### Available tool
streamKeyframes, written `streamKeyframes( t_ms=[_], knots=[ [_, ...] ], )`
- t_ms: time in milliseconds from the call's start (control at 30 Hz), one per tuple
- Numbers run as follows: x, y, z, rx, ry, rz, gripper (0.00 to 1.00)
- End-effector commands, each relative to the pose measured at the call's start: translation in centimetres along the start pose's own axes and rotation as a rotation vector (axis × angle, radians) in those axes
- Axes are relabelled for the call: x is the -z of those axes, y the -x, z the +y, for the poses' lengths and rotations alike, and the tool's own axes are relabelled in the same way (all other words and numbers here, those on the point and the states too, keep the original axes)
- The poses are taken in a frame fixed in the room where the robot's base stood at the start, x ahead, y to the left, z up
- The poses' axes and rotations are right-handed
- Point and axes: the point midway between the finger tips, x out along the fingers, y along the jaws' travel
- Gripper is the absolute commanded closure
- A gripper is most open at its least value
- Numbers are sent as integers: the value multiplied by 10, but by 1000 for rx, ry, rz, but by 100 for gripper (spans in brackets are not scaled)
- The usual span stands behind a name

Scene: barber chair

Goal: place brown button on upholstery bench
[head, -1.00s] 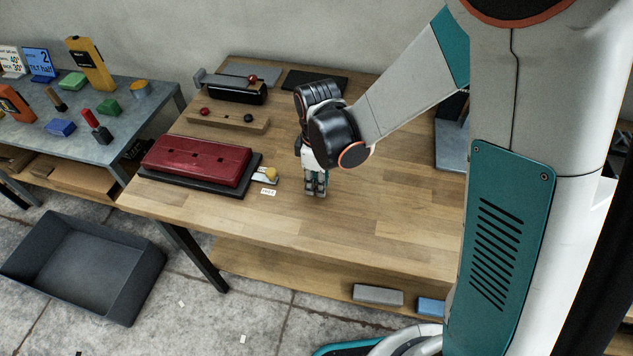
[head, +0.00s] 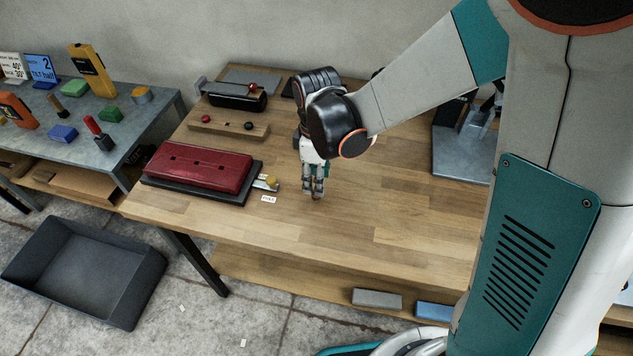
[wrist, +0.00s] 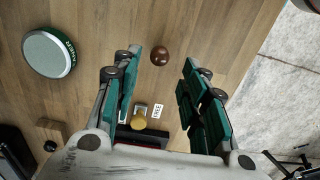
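A small round brown button (wrist: 160,56) lies on the wooden bench top (head: 370,215) in the wrist view, below my open fingers. In the head view it is mostly hidden at the fingertips. My gripper (wrist: 158,62) points down, its two green-padded fingers spread with the button showing between them; I see no contact. In the head view my gripper (head: 314,192) is low over the bench, right of the red padded cushion (head: 200,165). The cushion lies on a black board and has small dark holes in its top. I cannot tell which surface is called the upholstery bench.
A yellow knob (head: 271,181) and a FREE label (head: 268,199) are beside the cushion. A wooden strip (head: 228,125) with small balls stands behind it. A round green-and-white tin (wrist: 48,53) is nearby. A grey bin (head: 85,268) stands on the floor. The bench front is clear.

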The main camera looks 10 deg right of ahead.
Motion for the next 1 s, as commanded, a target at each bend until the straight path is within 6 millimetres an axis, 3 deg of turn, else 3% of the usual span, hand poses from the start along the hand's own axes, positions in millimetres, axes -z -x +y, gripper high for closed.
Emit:
streamKeyframes(
  t_ms=[33, 200, 400, 1000],
  knots=[
    [0, 16, 0, 0, 0, 0, 60],
    [0, 46, 0, 0, 0, 0, 60],
    [0, 66, 0, 0, 0, 0, 60],
    [0, 70, 0, 0, 0, 0, 60]
  ],
)
